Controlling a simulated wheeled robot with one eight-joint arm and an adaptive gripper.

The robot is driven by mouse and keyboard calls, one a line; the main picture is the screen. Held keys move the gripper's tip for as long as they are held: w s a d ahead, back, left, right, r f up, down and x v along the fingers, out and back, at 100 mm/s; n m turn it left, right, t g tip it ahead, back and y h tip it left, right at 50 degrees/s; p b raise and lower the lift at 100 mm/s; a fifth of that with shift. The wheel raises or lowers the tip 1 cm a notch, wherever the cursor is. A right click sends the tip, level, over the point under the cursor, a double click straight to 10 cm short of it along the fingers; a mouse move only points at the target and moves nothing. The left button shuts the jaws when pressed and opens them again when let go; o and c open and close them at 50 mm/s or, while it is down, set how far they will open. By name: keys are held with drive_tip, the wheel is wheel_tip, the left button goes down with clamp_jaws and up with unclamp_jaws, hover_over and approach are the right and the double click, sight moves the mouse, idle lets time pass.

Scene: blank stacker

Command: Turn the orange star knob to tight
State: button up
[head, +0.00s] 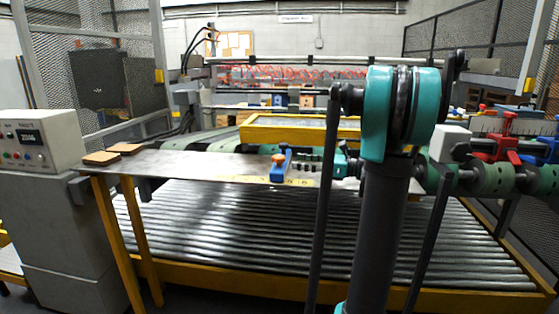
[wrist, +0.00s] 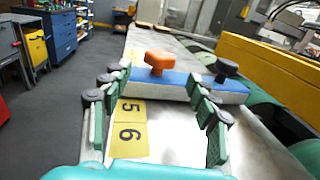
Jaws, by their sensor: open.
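The orange star knob (wrist: 160,61) stands on a blue bar (wrist: 180,82) that lies across a metal plate, ahead of my gripper (wrist: 158,84) in the wrist view. My gripper is open and empty, with green-padded fingers to the left and right of the knob's line. The knob looks just beyond the fingertips, apart from them. In the head view the knob (head: 279,158) sits on the blue bar, left of my gripper (head: 298,167). Any tight or loose marking on the knob is too small to see.
A black knob (wrist: 227,68) stands on the bar's right part. Yellow labels 5 and 6 (wrist: 130,128) lie on the metal plate (head: 190,164). A yellow beam (wrist: 270,70) and green rollers run along the right. Brown pads (head: 101,158) lie at the plate's far left.

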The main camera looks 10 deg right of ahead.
sight(279, 157)
drive_tip(key=x, duration=0.8)
drive_tip(key=c, duration=1.2)
